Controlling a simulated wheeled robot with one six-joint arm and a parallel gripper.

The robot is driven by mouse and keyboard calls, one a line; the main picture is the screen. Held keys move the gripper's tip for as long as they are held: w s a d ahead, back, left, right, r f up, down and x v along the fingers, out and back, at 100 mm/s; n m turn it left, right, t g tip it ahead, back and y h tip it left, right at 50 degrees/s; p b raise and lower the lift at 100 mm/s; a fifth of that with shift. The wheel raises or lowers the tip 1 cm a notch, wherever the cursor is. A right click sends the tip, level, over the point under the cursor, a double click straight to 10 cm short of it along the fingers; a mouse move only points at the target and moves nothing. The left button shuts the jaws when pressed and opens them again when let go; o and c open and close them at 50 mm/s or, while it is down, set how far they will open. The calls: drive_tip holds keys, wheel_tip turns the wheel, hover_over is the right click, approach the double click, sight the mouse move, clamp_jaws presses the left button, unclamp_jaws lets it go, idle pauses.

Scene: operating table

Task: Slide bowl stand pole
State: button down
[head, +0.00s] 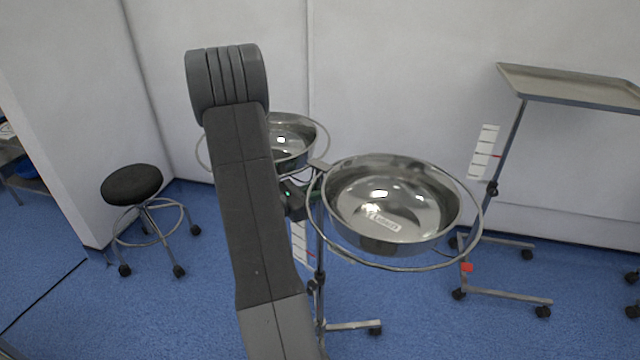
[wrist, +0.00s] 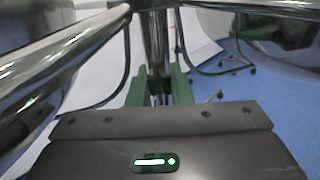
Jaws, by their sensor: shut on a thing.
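The bowl stand carries two shiny steel bowls in ring holders. One bowl (head: 392,205) is at the front right, and the other bowl (head: 292,140) is behind my arm and partly hidden. The stand's pole (head: 320,235) runs down between them to a wheeled base. In the wrist view, the pole (wrist: 155,40) stands upright between the green fingers of my gripper (wrist: 158,88), which is shut on it just below the ring supports. In the head view, my arm hides much of the gripper.
A black stool (head: 132,183) on wheels stands at the left. A tray stand (head: 570,86) on wheels is at the right, near the wall. White scale strips (head: 484,150) show by the stands. Blue floor (head: 410,310) is open in front of the stands.

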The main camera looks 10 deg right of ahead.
sight(317, 209)
wheel_tip(317, 209, down, 6)
drive_tip(key=b, duration=0.3)
drive_tip(key=shift+f, duration=0.2)
drive_tip(key=shift+s+f, duration=0.1)
drive_tip(key=c, duration=1.3)
unclamp_jaws()
drive_tip(key=shift+c, duration=0.2)
drive_tip(key=shift+a, duration=0.1)
drive_tip(key=shift+a, duration=0.3)
drive_tip(key=p+v, duration=0.1)
drive_tip(key=v, duration=1.2)
drive_tip(key=shift+s, duration=0.1)
